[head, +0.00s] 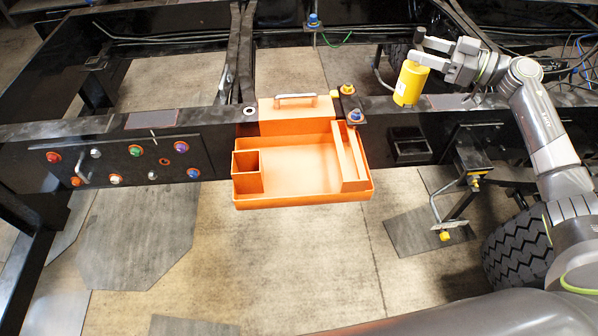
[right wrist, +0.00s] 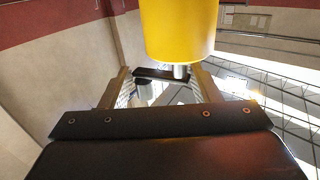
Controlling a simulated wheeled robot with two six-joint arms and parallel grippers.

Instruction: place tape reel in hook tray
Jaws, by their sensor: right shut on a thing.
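In the right wrist view the yellow cylinder (right wrist: 180,30) shows with a short silver stub between the fingers (right wrist: 172,80). The orange hook tray (head: 300,200) hangs on the beam, left of the cylinder. It has a small square box at left, a narrow slot at right and an open middle that looks empty. My left gripper is not in view.
A black beam (head: 400,115) runs across the scene. Coloured bolts (head: 125,165) sit on its plate at left. Blue and yellow fittings (head: 351,103) stand at the tray's right back corner. A tyre (head: 516,248) and a bracket (head: 470,160) are below right.

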